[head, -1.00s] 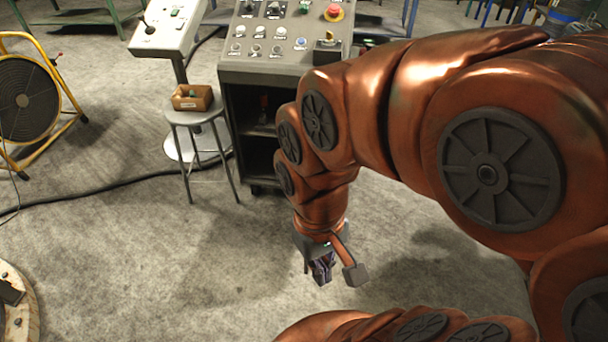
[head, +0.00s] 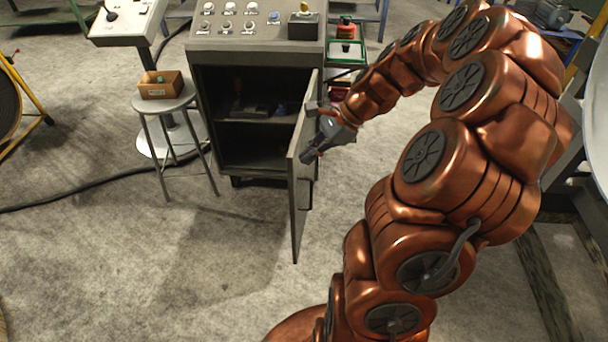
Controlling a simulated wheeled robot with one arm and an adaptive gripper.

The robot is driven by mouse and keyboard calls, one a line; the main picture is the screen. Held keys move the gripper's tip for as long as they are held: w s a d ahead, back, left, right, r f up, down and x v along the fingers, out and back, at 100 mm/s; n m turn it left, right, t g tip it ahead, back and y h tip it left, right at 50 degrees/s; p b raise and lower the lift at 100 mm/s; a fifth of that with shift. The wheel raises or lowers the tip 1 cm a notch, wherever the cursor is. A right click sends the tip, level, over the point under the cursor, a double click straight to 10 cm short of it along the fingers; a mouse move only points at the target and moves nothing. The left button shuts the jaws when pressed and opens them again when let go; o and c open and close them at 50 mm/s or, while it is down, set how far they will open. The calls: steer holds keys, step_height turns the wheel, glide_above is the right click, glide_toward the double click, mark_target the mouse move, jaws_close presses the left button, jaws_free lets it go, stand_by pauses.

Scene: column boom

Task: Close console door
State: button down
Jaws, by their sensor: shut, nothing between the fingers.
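The console (head: 257,53) stands at the upper middle of the head view, with knobs and switches on its top panel. Its cabinet is open, showing a shelf (head: 255,123) with small items on it. The console door (head: 299,195) is hinged at the cabinet's right side and stands swung out toward me. My gripper (head: 306,158) is shut and empty at the upper part of the door, on its right, outer side. I cannot tell whether the fingers touch the door.
A grey stool (head: 166,104) with a small cardboard box (head: 160,84) stands left of the cabinet. A pedestal with a joystick (head: 126,20) is behind it. A black cable (head: 75,190) lies on the floor at left. The floor before the cabinet is clear.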

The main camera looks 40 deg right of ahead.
steer(key=d+f+m+t+b, duration=0.25)
steer(key=d+f+m, duration=0.35)
steer(key=d, duration=0.5)
steer(key=p, duration=0.2)
glide_toward(295, 172)
steer(key=shift+h, duration=0.3)
steer(key=shift+a+x, duration=0.2)
steer(key=shift+x, duration=1.3)
steer(key=shift+a+x, duration=0.15)
steer(key=shift+x, duration=1.4)
steer(key=shift+s+a+r, duration=0.1)
steer(key=shift+r, duration=0.1)
